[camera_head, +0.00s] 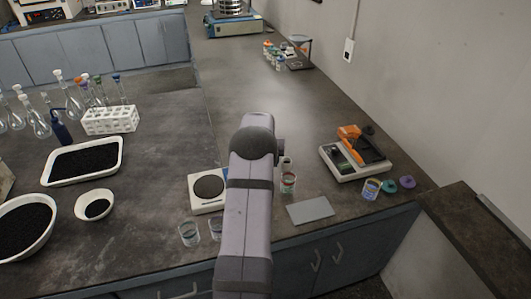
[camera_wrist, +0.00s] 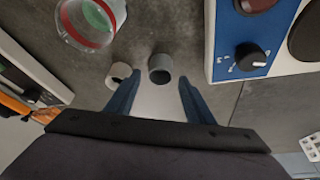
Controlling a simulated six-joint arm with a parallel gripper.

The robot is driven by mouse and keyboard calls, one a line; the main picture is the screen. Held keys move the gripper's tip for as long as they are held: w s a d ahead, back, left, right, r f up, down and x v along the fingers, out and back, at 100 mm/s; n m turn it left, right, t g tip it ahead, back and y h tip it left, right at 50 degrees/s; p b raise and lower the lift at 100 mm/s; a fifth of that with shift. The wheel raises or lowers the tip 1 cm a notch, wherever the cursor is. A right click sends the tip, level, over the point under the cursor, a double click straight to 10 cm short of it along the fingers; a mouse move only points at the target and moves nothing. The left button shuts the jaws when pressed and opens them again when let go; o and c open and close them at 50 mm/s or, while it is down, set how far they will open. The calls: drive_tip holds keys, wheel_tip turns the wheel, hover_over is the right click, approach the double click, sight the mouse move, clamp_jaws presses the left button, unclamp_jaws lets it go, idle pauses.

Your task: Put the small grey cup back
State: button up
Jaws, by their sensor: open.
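In the wrist view a small grey cup (camera_wrist: 161,67) stands on the dark bench, just beyond my gripper's fingertips and roughly in line with the gap between them. A second, paler small cup (camera_wrist: 118,75) stands beside it, to the left, near the left fingertip. My gripper (camera_wrist: 160,82) has its two blue fingers spread apart, with no cup held between them. In the head view my arm hides the gripper and the grey cup; a small pale object shows just right of the arm, too small to identify.
A clear beaker with a red ring (camera_wrist: 92,18) stands close by; it also shows in the head view (camera_head: 288,183). A white device with a blue panel (camera_wrist: 250,50) is to the right. An orange-topped instrument (camera_head: 355,155) and a flat grey plate (camera_head: 310,210) lie on the bench's right side.

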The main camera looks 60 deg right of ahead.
drive_tip(key=b+v, duration=0.1)
drive_tip(key=v, duration=0.8)
drive_tip(key=shift+b, duration=0.4)
drive_tip(key=shift+r, duration=0.1)
drive_tip(key=w+a+n+y, duration=0.1)
drive_tip(key=w+a, duration=0.3)
drive_tip(key=a, duration=0.2)
drive_tip(key=w+a+n, duration=0.2)
drive_tip(key=w+a, duration=0.2)
drive_tip(key=a, duration=0.3)
drive_tip(key=a+n, duration=0.1)
drive_tip(key=a, duration=0.6)
drive_tip(key=w+a+n+y, duration=0.1)
drive_tip(key=a+n, duration=0.1)
drive_tip(key=a, duration=0.5)
drive_tip(key=w+a+n+y, duration=0.1)
drive_tip(key=a, duration=0.6)
drive_tip(key=shift+w+a, duration=0.1)
drive_tip(key=shift+w, duration=0.15)
drive_tip(key=s+a+f+n+g, duration=0.1)
drive_tip(key=s+a+n, duration=0.2)
drive_tip(key=s+a, duration=0.3)
drive_tip(key=s+a+f+n+y, duration=0.1)
drive_tip(key=s+a, duration=0.6)
drive_tip(key=a, duration=0.7)
drive_tip(key=shift+s+f+n+g, duration=0.25)
drive_tip(key=shift+f+n+g, duration=0.15)
drive_tip(key=shift+f+n, duration=0.6)
drive_tip(key=shift+r, duration=0.3)
